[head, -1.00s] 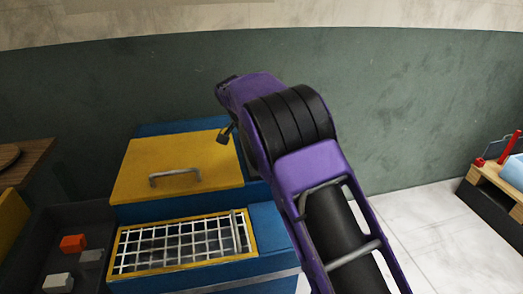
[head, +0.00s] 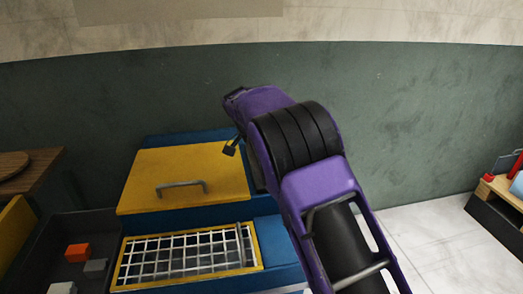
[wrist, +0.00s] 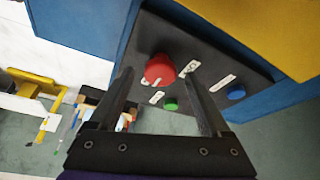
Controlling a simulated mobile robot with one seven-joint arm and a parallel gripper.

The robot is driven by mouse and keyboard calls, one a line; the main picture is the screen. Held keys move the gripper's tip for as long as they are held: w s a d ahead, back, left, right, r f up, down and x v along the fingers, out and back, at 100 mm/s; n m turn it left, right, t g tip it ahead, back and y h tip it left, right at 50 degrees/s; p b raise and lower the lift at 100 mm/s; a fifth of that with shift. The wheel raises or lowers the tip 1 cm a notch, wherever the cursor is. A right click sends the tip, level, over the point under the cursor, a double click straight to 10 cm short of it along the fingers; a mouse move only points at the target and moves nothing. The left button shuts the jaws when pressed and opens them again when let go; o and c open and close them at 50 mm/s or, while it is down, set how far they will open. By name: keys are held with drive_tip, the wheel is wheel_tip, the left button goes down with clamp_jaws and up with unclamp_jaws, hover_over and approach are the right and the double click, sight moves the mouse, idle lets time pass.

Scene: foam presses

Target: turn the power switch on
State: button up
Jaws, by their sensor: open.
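A dark control panel (wrist: 215,60) on the blue press shows in the wrist view. It carries a large red round knob (wrist: 159,68), a small green button (wrist: 170,104), a blue button (wrist: 236,92) and several white labels too small to read. I cannot tell from the labels which control is the power switch. My gripper (wrist: 160,78) is open, its two dark fingers pointing at the panel, with the red knob between their tips in the picture. Whether they touch it I cannot tell.
The blue press (head: 282,238) has a yellow lid (head: 190,168) with a grey handle and a white grid (head: 185,258) in front. A dark tray (head: 30,240) with orange and grey blocks is at left.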

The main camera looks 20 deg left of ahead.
drive_tip(key=p+v, duration=0.1)
drive_tip(key=v, duration=1.6)
drive_tip(key=shift+p, duration=0.4)
drive_tip(key=shift+s, duration=0.1)
